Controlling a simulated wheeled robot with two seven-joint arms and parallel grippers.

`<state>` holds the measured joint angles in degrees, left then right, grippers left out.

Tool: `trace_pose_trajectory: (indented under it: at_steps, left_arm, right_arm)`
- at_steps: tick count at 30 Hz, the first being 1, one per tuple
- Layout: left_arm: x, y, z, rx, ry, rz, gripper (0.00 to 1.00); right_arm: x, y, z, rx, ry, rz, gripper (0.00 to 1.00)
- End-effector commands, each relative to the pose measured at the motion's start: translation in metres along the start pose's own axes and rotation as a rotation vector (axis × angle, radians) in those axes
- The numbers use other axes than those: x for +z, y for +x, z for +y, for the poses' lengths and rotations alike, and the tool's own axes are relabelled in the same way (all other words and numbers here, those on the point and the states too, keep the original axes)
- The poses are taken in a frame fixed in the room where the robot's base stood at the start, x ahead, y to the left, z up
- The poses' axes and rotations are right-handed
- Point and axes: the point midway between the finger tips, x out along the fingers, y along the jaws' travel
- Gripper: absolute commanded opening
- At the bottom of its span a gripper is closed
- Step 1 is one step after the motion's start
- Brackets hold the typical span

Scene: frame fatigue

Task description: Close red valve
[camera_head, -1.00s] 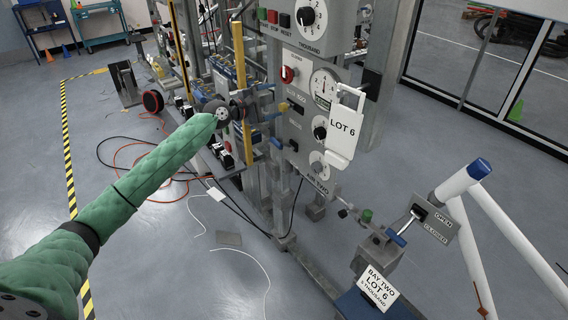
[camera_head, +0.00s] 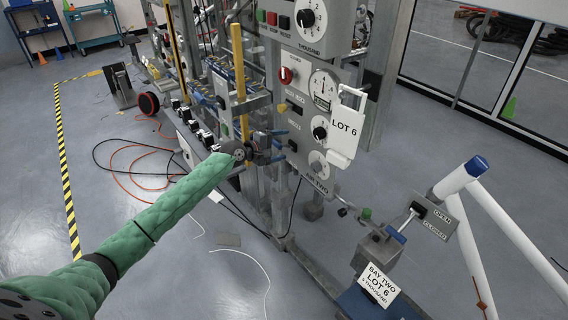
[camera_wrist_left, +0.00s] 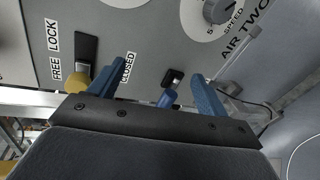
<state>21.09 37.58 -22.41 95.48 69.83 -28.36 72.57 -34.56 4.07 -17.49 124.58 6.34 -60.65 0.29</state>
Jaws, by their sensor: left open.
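A round red knob (camera_head: 287,75) with a light pointer sits high on the grey control panel (camera_head: 300,100); I see no other clear red valve handle. My left gripper (camera_head: 279,145) is open, with its blue fingers toward the lower part of the panel, below the red knob. In the left wrist view, the gripper (camera_wrist_left: 157,85) has a small blue lever (camera_wrist_left: 170,97) showing between its fingers. That lever stands on the panel, right of a CLOSED label (camera_wrist_left: 127,68). I cannot tell whether the fingers touch it. My right gripper is out of view.
A yellow knob (camera_wrist_left: 78,80) is beside the left finger. A lever with an OPEN/CLOSED plate (camera_head: 434,219) and white tubes (camera_head: 510,235) stand at right. Cables lie on the floor.

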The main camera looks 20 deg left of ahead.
Motion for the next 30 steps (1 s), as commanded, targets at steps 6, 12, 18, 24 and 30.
trace_pose_trajectory:
  at_steps: [6, 12, 18, 24, 30]
  left_arm:
    - [0.003, 0.003, -0.034, -0.038, 0.054, 0.014, 0.77]
    - [0.005, 0.005, -0.055, -0.063, 0.092, 0.022, 0.77]
    - [0.006, 0.005, -0.064, -0.074, 0.107, 0.026, 0.77]
    - [0.006, 0.005, -0.065, -0.075, 0.109, 0.026, 0.77]
    - [0.006, 0.005, -0.065, -0.075, 0.109, 0.026, 0.77]
  right_arm:
    - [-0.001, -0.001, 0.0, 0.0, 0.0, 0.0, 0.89]
    - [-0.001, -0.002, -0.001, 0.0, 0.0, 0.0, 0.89]
    - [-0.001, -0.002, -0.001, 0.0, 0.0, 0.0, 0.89]
    - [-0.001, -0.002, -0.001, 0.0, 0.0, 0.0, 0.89]
    - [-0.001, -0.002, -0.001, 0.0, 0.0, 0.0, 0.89]
